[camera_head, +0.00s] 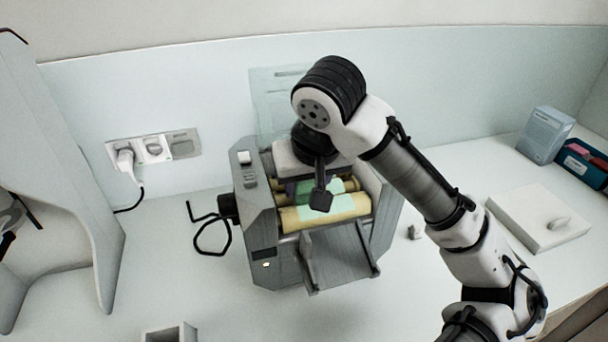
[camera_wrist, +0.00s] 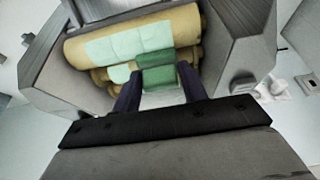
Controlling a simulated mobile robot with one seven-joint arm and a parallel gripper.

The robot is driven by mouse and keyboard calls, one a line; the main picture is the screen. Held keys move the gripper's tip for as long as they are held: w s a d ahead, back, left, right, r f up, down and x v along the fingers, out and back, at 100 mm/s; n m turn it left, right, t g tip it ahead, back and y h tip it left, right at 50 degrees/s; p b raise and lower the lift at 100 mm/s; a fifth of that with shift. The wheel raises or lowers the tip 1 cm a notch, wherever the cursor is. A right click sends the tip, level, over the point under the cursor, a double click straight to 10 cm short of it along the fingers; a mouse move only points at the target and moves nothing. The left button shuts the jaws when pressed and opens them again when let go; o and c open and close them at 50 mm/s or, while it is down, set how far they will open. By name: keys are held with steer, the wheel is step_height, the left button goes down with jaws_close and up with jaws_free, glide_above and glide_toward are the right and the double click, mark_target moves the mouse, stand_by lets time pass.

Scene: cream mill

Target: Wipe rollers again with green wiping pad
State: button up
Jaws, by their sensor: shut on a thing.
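The mill (camera_head: 262,215) stands on the counter with its cream-coloured rollers (camera_head: 350,206) exposed on top. Pale green patches lie across the rollers, and they also show in the wrist view on the near roller (camera_wrist: 128,42). My gripper (camera_wrist: 158,92) is shut on the green wiping pad (camera_wrist: 157,74), a darker green block between its two fingers. The pad is over the rollers and appears against them, though I cannot tell whether it touches. In the head view my wrist hides most of the pad and fingers.
A power socket panel (camera_head: 153,148) with a plugged cable is on the back wall at left. A white board (camera_head: 538,217), a pale box (camera_head: 545,134) and a blue box (camera_head: 583,160) are on the right. A small square container (camera_head: 170,333) stands at the front. The counter left of the mill is mostly clear.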

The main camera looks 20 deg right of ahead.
steer(key=shift+s, duration=1.25)
steer(key=shift+d+r, duration=0.1)
steer(key=shift+d, duration=1.3)
steer(key=shift+w, duration=4.8)
steer(key=shift+s+f, duration=0.2)
steer(key=shift+s, duration=4.6)
steer(key=shift+a, duration=0.1)
step_height(320, 180, up, 8)
steer(key=shift+w+r, duration=0.1)
